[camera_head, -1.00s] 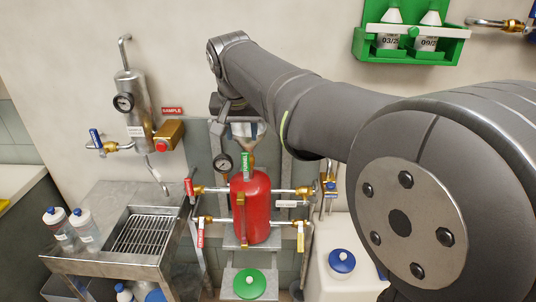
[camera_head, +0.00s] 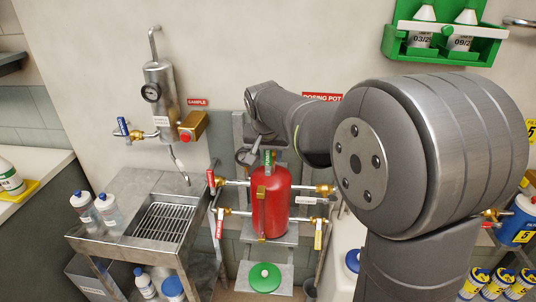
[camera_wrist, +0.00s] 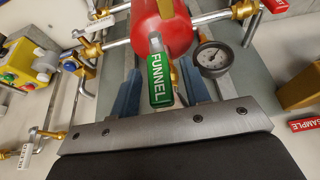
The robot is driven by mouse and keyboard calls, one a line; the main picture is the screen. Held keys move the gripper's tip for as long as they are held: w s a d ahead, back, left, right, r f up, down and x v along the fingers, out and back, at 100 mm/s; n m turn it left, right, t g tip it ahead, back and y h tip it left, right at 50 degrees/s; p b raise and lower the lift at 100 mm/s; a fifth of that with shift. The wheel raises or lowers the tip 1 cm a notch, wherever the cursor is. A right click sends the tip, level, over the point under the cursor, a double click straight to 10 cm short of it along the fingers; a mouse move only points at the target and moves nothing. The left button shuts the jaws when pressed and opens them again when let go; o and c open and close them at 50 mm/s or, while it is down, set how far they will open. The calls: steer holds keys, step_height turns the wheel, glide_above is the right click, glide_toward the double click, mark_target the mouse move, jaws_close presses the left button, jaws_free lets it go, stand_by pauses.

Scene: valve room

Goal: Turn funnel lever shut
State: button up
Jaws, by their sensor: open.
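The funnel lever (camera_wrist: 160,80) is a green handle with white letters FUNNEL, at the top end of the red dosing pot (camera_wrist: 163,30). In the wrist view it lies between the two blue-tipped fingers of my open gripper (camera_wrist: 161,88), with a gap on each side. I see no finger touching it. In the head view the lever (camera_head: 268,161) stands upright above the red pot (camera_head: 271,203). My wrist comes down behind it there, and my fingers are mostly hidden. The lever's pivot is not clear.
A pressure gauge (camera_wrist: 212,59) sits close beside the lever. A steel sink stand (camera_head: 130,245) is at left.

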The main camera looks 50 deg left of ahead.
jaws_close()
steer(key=shift+w+d, duration=0.1)
steer(key=shift+d, duration=0.05)
steer(key=w+d+f+m+g+y, duration=0.4)
steer(key=f+g+y, duration=0.2)
steer(key=g+y, duration=0.4)
steer(key=shift+w+d+f+y, duration=0.15)
steer(key=shift+f+y, duration=0.15)
steer(key=shift+y, duration=1.3)
steer(key=shift+m, duration=0.3)
jaws_free()
